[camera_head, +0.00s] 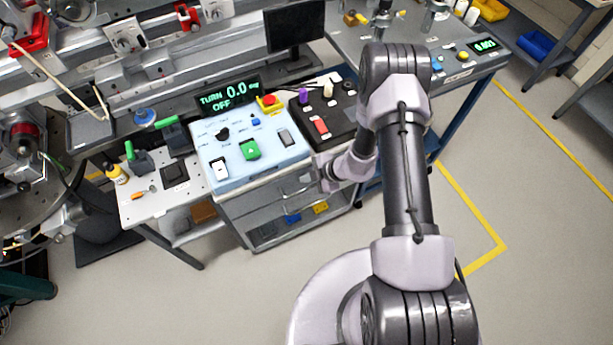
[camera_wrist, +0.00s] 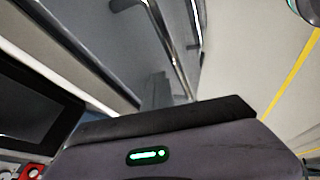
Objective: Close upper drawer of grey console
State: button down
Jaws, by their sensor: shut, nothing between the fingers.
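The grey console (camera_head: 240,212) stands at the centre of the head view, below a light blue control panel. Its upper drawer (camera_head: 268,200) has a bar handle on its front; a second handle (camera_head: 305,207) shows lower down. In the wrist view a grey drawer front (camera_wrist: 110,35) and a curved metal handle (camera_wrist: 168,40) are close. My gripper (camera_wrist: 156,90) is shut and empty, its fingers pointing at the grey front beside the handle. I cannot tell whether they touch. My wrist partly hides the console's right side in the head view, and how far the drawer stands out is unclear.
An open shelf with blue and yellow bins (camera_head: 320,207) is low in the console. A white side table (camera_head: 140,208) stands at left. A dark control box (camera_head: 325,110) is on top at right. The floor (camera_head: 240,290) in front is clear.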

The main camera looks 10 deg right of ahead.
jog(key=shift+w+r, duration=0.2)
jog(key=shift+w, duration=0.15)
